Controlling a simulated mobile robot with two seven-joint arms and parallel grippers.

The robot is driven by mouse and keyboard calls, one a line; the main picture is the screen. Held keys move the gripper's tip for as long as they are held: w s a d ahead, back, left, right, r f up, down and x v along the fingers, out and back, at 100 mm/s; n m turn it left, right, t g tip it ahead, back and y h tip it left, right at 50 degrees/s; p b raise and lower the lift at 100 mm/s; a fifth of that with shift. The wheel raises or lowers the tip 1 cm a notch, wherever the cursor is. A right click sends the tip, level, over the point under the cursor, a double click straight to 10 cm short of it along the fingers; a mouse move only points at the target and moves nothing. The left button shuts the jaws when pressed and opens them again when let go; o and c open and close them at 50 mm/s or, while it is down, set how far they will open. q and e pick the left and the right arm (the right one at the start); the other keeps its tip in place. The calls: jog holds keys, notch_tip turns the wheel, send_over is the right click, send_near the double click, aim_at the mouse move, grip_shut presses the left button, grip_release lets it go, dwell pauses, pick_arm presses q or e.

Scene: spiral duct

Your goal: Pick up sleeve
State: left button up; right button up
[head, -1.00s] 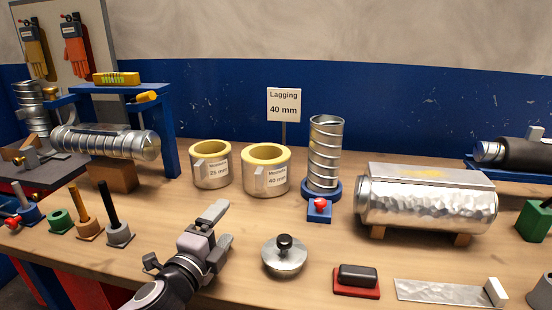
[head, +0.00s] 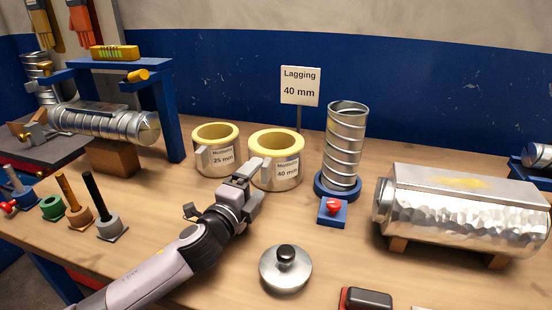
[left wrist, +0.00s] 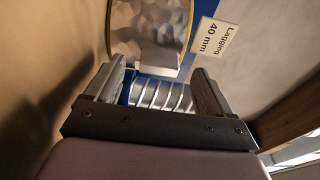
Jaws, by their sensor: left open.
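Two insulation sleeves with yellow tops and metal jackets stand on the bench: the 25 mm sleeve (head: 222,163) at left and the 40 mm sleeve (head: 287,172) at right. Each has a label and a pale grip tab on its side. My left gripper (head: 253,184) is open and empty, close in front of the 40 mm sleeve and partly hiding its left side and tab. In the left wrist view, a sleeve with a yellow rim (left wrist: 148,22) and its tab (left wrist: 158,57) lie just beyond the open jaws (left wrist: 155,90); contact is not visible. My right gripper is not seen.
A sign reading "Lagging 40 mm" (head: 300,86) stands behind. An upright spiral duct (head: 345,147) in a blue base is right of the sleeves. A lidded metal duct box (head: 465,214) stands further right. A round knobbed lid (head: 285,270) lies in front.

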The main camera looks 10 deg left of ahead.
aim_at(275, 162)
pick_arm(q)
jog(key=shift+w+d, duration=0.15)
jog(key=shift+w, duration=0.7)
jog(key=shift+w+d, duration=0.1)
jog(key=shift+w, duration=0.75)
jog(key=c, duration=1.1)
jog(key=shift+r, duration=0.1)
